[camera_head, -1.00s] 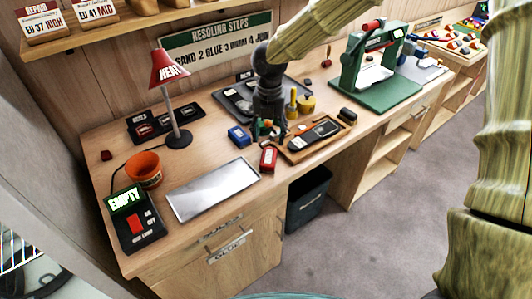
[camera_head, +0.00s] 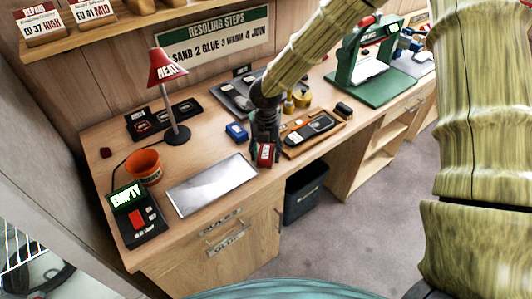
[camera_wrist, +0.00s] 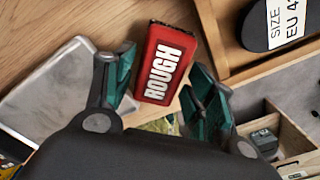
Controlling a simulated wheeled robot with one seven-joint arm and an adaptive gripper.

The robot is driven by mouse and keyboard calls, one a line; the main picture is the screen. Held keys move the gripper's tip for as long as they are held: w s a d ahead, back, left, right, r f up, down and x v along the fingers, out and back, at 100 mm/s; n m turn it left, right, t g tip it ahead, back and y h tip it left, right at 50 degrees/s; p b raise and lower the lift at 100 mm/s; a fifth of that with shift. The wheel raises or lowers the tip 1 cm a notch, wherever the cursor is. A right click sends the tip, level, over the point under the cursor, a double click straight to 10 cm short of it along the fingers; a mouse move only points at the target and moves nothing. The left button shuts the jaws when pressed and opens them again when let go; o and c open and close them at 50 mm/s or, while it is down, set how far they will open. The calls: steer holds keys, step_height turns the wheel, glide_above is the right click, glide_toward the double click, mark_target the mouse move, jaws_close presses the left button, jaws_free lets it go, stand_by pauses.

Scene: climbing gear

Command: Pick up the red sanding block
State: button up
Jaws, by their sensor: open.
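The red sanding block (camera_wrist: 166,62) lies on the wooden bench, with "ROUGH" in white on its top, in the wrist view. In the head view the red block (camera_head: 265,154) is near the bench's front edge, partly covered by my gripper. My gripper (camera_wrist: 158,92) is open, with its teal-padded fingers spread to the left and right of the block's near end. My gripper also shows in the head view (camera_head: 263,150), right over the block. I cannot tell whether a finger touches it.
A silver metal plate (camera_head: 212,184) lies left of the block. A wooden tray (camera_head: 289,151) holding a dark shoe sole (camera_head: 312,127) is close on the right. A blue block (camera_head: 237,132) sits behind. A dark bin (camera_head: 304,194) stands below the bench edge.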

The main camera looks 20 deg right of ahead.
steer(key=shift+f, duration=0.5)
steer(key=shift+s, duration=0.1)
steer(key=c, duration=0.9)
steer(key=shift+r, duration=0.1)
steer(key=shift+r, duration=0.45)
steer(key=shift+s+a+r+b, duration=0.1)
steer(key=shift+s+r+b, duration=0.15)
steer(key=shift+r+b, duration=0.3)
steer(key=shift+s+r+b, duration=0.2)
steer(key=shift+r+b, duration=0.1)
steer(key=shift+r, duration=0.3)
steer(key=s+a+b, duration=0.1)
steer(key=s, duration=0.4)
steer(key=s+a+r+b, duration=0.1)
steer(key=s, duration=0.3)
steer(key=s+a+b, duration=0.1)
steer(key=s, duration=0.4)
steer(key=shift+s+a+r+b, duration=0.25)
steer(key=shift+s+r+b, duration=0.05)
steer(key=shift+b, duration=0.05)
